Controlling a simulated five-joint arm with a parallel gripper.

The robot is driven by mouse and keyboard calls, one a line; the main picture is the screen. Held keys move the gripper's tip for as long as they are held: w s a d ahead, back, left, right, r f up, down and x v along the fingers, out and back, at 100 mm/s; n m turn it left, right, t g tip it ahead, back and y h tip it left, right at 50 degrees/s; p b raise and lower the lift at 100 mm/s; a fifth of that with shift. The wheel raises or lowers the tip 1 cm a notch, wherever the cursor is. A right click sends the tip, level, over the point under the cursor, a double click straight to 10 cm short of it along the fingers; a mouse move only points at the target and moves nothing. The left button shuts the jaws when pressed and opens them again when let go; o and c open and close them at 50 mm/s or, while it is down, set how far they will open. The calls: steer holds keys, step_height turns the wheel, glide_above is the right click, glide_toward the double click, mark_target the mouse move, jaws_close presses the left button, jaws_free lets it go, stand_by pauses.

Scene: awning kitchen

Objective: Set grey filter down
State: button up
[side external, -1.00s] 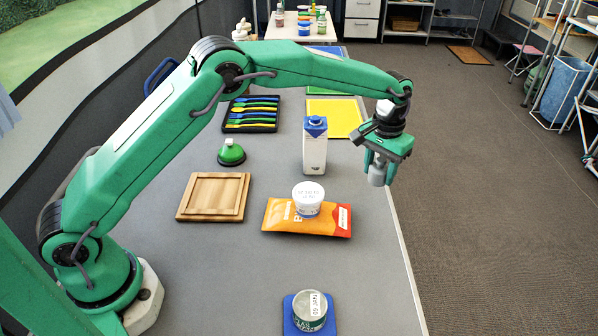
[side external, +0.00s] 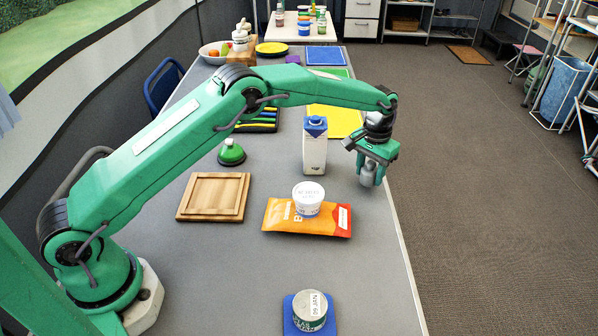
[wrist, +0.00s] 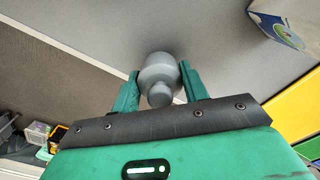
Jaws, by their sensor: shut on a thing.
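The grey filter (side external: 368,174) is a small, rounded grey piece with a narrower knob. My gripper (side external: 372,160) is shut on it, to the right of the milk carton and near the table's right edge. In the wrist view the filter (wrist: 160,77) sits between the two green fingers of my gripper (wrist: 160,88). The grey table (side external: 380,255) lies below it. I cannot tell whether the filter's underside touches the table.
The carton (side external: 314,150) stands just left of my gripper. An orange packet (side external: 280,218) with a white tub (side external: 307,198) on it lies nearer. A yellow mat (side external: 345,122) lies behind. The table's right strip toward the front is clear.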

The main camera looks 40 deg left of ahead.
mark_target(372, 163)
steer(key=shift+f, duration=0.9)
steer(key=shift+f, duration=0.1)
steer(key=o, duration=1)
step_height(372, 163, up, 12)
steer(key=shift+f, duration=0.25)
steer(key=shift+r, duration=0.35)
